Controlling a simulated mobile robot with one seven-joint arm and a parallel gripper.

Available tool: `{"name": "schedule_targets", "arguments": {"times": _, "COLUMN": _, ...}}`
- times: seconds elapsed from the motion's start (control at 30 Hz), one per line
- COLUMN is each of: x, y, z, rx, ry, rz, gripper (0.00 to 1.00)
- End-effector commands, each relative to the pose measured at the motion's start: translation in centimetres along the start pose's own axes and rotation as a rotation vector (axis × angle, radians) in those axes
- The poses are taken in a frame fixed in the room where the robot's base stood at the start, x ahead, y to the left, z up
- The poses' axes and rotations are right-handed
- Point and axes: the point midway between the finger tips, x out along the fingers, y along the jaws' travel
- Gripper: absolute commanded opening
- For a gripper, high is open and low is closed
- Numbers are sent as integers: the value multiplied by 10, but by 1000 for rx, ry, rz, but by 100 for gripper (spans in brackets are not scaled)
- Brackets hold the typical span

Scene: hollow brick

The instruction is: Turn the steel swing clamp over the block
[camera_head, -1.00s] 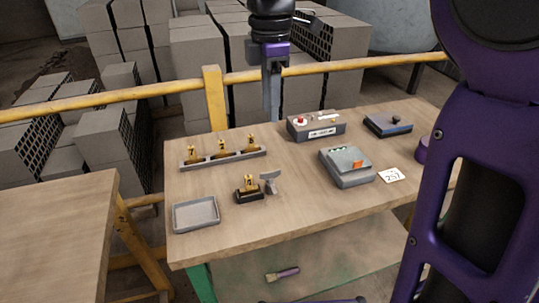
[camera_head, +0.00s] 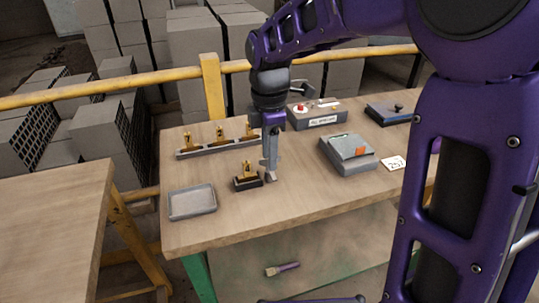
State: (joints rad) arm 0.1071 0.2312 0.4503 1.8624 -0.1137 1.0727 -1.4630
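A small dark block (camera_head: 246,184) with a brass-coloured piece (camera_head: 247,169) upright on it stands near the front of the wooden bench. The steel swing clamp (camera_head: 270,179) is at the block's right side, mostly hidden by my gripper. My gripper (camera_head: 271,172) points down at the clamp, just right of the block. Its fingers overlap the clamp in this view. I cannot tell whether they touch it, or whether they are open or shut.
A grey rack (camera_head: 190,154) with several brass pieces lies behind. An empty grey tray (camera_head: 193,202) is at left. A grey device (camera_head: 348,154), a control box (camera_head: 316,117) and a number card (camera_head: 393,163) stand to the right. Bare bench (camera_head: 290,200) lies in front.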

Motion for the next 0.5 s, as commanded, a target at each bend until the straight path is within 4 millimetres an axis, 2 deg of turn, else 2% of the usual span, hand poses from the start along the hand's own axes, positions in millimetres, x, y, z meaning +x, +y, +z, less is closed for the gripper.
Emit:
{"name": "schedule_targets", "arguments": {"times": 0.27, "x": 1, "y": 0, "z": 0, "rx": 0, "ry": 0, "rz": 0, "gripper": 34}}
{"name": "schedule_targets", "arguments": {"times": 0.43, "x": 1, "y": 0, "z": 0, "rx": 0, "ry": 0, "rz": 0, "gripper": 4}}
{"name": "schedule_targets", "arguments": {"times": 0.5, "x": 1, "y": 0, "z": 0, "rx": 0, "ry": 0, "rz": 0, "gripper": 0}}
